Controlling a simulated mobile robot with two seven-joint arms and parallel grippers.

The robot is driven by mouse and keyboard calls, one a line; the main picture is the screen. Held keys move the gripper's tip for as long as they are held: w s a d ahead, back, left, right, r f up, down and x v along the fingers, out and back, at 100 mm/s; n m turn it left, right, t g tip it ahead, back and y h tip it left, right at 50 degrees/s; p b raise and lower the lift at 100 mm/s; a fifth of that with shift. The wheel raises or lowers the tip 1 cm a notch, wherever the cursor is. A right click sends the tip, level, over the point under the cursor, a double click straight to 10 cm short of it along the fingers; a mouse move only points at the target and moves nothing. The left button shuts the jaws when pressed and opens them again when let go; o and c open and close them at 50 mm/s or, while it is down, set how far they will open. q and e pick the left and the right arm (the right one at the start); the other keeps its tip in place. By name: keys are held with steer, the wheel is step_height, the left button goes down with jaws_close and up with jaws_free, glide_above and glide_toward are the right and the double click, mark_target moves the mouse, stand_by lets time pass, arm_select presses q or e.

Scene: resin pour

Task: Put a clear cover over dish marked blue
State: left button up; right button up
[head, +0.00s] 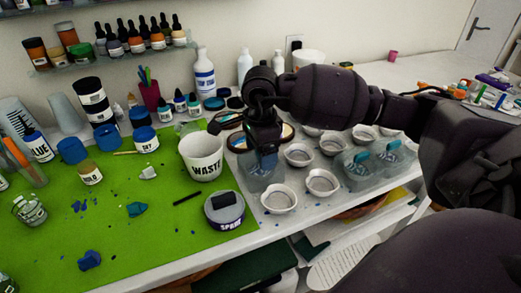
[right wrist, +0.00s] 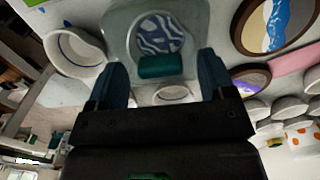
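My right gripper (head: 264,160) points down over a clear cover (head: 262,182) beside the white dishes on the table. In the right wrist view, the cover (right wrist: 118,35) has a teal handle (right wrist: 160,66), and a round blue-and-white wavy pattern (right wrist: 160,33) shows through or on it. My right gripper (right wrist: 160,80) is open, its fingers on either side of the handle with gaps. Two more clear boxes with teal handles, one at the left (head: 357,172), stand at the right. White dishes, one at the front (head: 278,199), stand between. My left gripper is out of view.
Round painted discs (right wrist: 270,25) lie close by. Bottles and jars crowd the back left. The table's front edge is near.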

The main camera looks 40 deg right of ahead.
arm_select(q)
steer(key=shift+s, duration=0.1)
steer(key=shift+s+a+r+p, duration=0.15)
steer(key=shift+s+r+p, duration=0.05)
steer(key=shift+p, duration=0.25)
arm_select(e)
step_height(320, 180, up, 11)
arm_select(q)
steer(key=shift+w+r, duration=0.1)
arm_select(e)
steer(key=shift+f, duration=0.1)
stand_by(0.3)
